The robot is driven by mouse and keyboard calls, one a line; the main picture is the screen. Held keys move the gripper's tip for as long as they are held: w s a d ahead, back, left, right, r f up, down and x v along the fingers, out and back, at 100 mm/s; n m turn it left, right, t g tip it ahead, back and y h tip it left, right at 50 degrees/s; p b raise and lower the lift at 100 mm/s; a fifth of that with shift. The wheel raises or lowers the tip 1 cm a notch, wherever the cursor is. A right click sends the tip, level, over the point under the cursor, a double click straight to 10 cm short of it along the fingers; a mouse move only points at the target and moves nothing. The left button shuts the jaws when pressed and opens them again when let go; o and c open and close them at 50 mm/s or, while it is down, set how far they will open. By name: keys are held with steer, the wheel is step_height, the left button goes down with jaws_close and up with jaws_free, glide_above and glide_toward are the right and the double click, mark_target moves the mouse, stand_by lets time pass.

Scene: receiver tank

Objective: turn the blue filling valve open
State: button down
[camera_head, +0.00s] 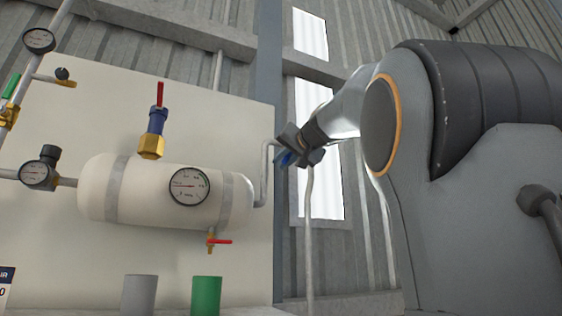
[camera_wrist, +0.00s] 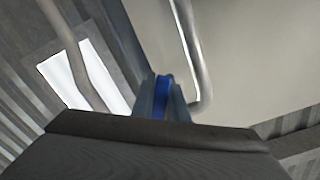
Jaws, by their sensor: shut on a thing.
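The blue filling valve handle (camera_head: 285,158) is at the right of the tank, beside the bent grey pipe. My gripper (camera_head: 286,150) is shut on it, with the fingers on either side of the blue handle. In the wrist view the blue handle (camera_wrist: 162,98) shows between my gripper's fingers (camera_wrist: 161,100). The valve's body is hidden behind my gripper. The white receiver tank (camera_head: 140,205) stands left of my gripper, apart from it.
A red drain valve handle (camera_head: 219,241) is under the tank. A red-handled valve with a blue and brass body (camera_head: 154,130) rises above it. A grey cup (camera_head: 139,295) and a green cup (camera_head: 206,296) stand below. Bent pipe (camera_wrist: 191,50) runs close to my gripper.

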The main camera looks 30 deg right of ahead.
mark_target(289, 155)
steer(key=c, duration=1.7)
jaws_free()
steer(key=shift+c, duration=0.2)
steer(key=shift+s, duration=0.15)
steer(key=shift+s+a+b, duration=0.15)
steer(key=shift+s+b, duration=0.8)
steer(key=shift+s, duration=0.95)
steer(key=shift+s+a+b, duration=0.1)
steer(key=shift+s+b, duration=0.85)
steer(key=shift+s, duration=0.95)
